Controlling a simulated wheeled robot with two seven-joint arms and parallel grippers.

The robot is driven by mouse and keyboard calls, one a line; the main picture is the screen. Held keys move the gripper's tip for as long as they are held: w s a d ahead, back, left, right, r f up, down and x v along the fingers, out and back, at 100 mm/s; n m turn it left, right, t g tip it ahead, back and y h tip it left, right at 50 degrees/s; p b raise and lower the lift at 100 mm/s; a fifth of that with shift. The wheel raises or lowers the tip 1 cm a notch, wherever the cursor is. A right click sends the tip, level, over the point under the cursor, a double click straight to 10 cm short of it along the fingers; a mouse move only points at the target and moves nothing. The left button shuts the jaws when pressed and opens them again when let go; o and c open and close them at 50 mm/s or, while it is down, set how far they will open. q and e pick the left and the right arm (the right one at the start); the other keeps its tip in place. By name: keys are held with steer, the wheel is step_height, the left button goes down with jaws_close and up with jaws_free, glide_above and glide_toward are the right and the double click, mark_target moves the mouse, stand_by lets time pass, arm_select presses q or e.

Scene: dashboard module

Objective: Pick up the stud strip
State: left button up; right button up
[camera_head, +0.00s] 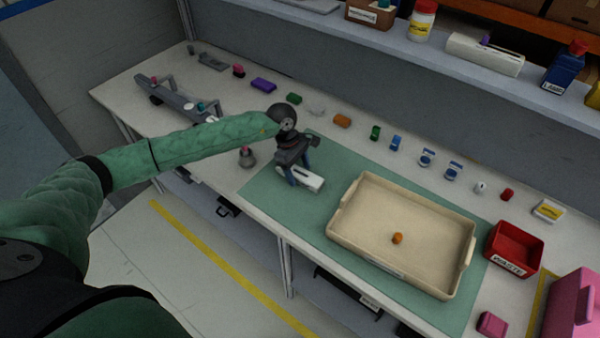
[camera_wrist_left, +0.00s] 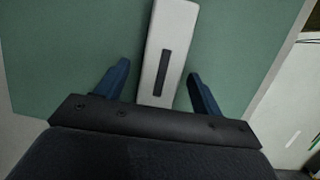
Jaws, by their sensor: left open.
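A pale, long bar with a dark slot-like strip on top, apparently the stud strip (camera_head: 314,184), lies on the green mat (camera_head: 262,188) left of the tray. My left gripper (camera_head: 300,181) is above its left part, pointing down and partly hiding it. In the left wrist view the bar (camera_wrist_left: 173,28) runs up between the two blue fingers of my left gripper (camera_wrist_left: 160,70). The fingers are open, with a gap on each side of the bar. My right gripper is not in view.
A beige tray (camera_head: 345,222) with a small orange piece (camera_head: 397,239) stands to the right on the mat. A red waste bin (camera_head: 514,262) is beyond it. Several small coloured parts line the table's back. A grey rail-like assembly (camera_head: 181,103) lies at the left.

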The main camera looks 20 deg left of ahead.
arm_select(q)
steer(key=shift+f, duration=0.1)
steer(key=shift+c, duration=0.7)
steer(key=c, duration=1)
steer(key=shift+o, duration=0.2)
